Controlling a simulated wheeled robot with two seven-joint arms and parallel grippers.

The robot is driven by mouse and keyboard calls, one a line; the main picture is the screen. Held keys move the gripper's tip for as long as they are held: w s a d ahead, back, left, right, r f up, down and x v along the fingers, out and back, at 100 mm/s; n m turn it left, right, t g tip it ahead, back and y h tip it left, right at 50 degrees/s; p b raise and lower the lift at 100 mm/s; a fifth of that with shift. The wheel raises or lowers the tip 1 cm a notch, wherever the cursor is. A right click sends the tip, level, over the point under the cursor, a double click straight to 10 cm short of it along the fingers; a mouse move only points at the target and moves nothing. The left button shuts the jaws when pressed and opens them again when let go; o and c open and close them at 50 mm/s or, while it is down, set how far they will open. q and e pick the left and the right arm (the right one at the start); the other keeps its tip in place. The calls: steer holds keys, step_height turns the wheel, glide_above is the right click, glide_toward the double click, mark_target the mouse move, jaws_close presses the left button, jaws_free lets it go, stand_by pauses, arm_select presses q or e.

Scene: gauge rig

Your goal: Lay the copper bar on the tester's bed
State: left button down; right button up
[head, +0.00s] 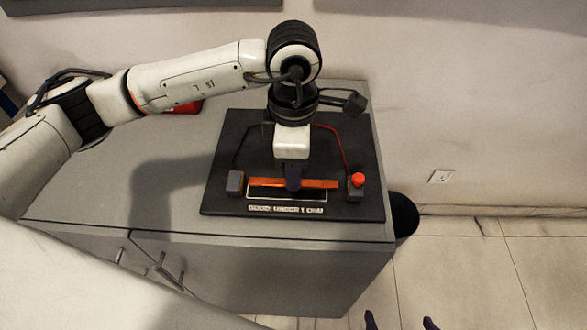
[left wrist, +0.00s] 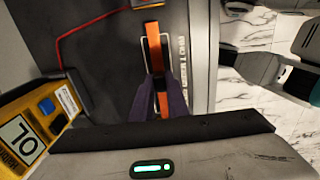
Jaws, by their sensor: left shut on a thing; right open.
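The copper bar (head: 321,184) is orange and lies crosswise in my left gripper (head: 293,188). The left gripper points down and is shut around the bar's middle, and the left wrist view shows the bar (left wrist: 154,38) between its dark fingers (left wrist: 166,98). The tester is a black board (head: 225,155) with a white-outlined bed (head: 265,195). The bar is over the bed's far edge in the head view; I cannot tell whether it touches. My right gripper (head: 401,322) is open at the bottom edge of the head view, its two dark fingertips apart.
Grey posts stand at the bed's left (head: 235,182) and right (head: 355,193), the right one with a red knob (head: 358,179). A yellow meter (left wrist: 40,118) shows in the left wrist view. The grey cabinet top (head: 110,190) is clear on the left.

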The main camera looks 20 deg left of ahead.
arm_select(q)
steer(key=shift+f+b, duration=0.9)
steer(key=shift+f, duration=0.1)
steer(key=c, duration=1.2)
jaws_free()
steer(key=shift+r+p, duration=2.15)
steer(key=shift+r, duration=1.95)
steer(key=shift+f, duration=0.1)
